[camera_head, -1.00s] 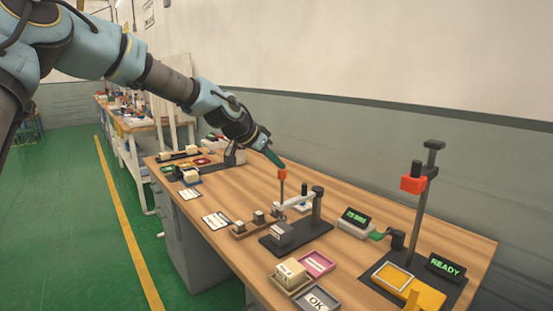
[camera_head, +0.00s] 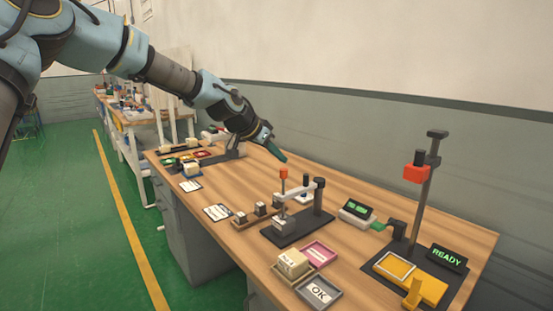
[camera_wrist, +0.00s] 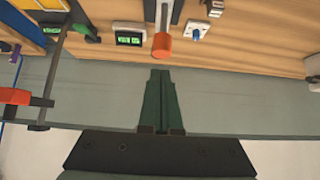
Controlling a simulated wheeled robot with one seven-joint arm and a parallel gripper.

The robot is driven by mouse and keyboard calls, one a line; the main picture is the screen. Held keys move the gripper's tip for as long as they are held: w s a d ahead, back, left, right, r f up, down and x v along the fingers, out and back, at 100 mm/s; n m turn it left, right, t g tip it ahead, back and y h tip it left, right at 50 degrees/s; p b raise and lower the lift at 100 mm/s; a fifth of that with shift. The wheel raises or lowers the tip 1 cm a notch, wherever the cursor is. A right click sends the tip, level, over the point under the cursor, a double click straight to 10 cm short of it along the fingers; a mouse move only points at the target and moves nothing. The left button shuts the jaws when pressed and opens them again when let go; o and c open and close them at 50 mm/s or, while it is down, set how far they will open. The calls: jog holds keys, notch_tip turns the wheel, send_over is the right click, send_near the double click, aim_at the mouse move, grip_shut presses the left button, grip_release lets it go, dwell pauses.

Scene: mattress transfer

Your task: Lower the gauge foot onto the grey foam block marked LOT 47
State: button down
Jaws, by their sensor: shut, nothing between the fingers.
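My gripper (camera_head: 281,157) has dark green fingers pressed together and empty, just above the orange-red knob (camera_head: 283,174) of the middle gauge stand. In the wrist view the fingertips (camera_wrist: 161,73) point at the knob (camera_wrist: 162,46), with a small apparent gap. The stand has a grey crossarm (camera_head: 302,188) on a dark post. Its foot (camera_head: 283,212) appears to rest on the small grey block (camera_head: 281,224) on the dark base (camera_head: 300,230); exact contact is too small to tell. The block's marking is not readable.
Several small blocks on a wooden holder (camera_head: 241,218) stand left of the base. A green-lit display (camera_head: 357,211) is to the right. A taller stand with a red head (camera_head: 416,173) and a READY sign (camera_head: 447,258) stands farther right. An OK tray (camera_head: 319,292) is in front.

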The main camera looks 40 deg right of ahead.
jog(key=d+r+b+v, duration=0.1)
jog(key=b+v, duration=0.1)
jog(key=v, duration=0.9)
jog(key=shift+a+r, duration=0.15)
jog(key=shift+r, duration=0.05)
jog(key=shift+w, duration=0.1)
jog(key=w+a+f+n+t+y, duration=0.1)
jog(key=w+a+f+n+y, duration=0.15)
jog(key=a+f, duration=0.45)
jog(key=w+a+f+n+t+y, duration=0.1)
jog(key=w+a+f+n, duration=0.15)
jog(key=a, duration=0.75)
jog(key=w+a+f+n+y, duration=0.25)
jog(key=a+f, duration=0.25)
jog(key=a, duration=0.4)
jog(key=s+a+f+n+y, duration=0.1)
jog(key=s+a+n, duration=0.2)
jog(key=a, duration=0.5)
jog(key=s+a+f+n+y, duration=0.1)
jog(key=s+a+f+n, duration=0.1)
jog(key=a, duration=0.7)
jog(key=s+a+f+n, duration=0.2)
jog(key=s+a+n, duration=0.2)
jog(key=a, duration=0.4)
jog(key=shift+s+a+n+y, duration=0.25)
jog(key=shift+a+n+y, duration=0.15)
jog(key=shift+n, duration=0.15)
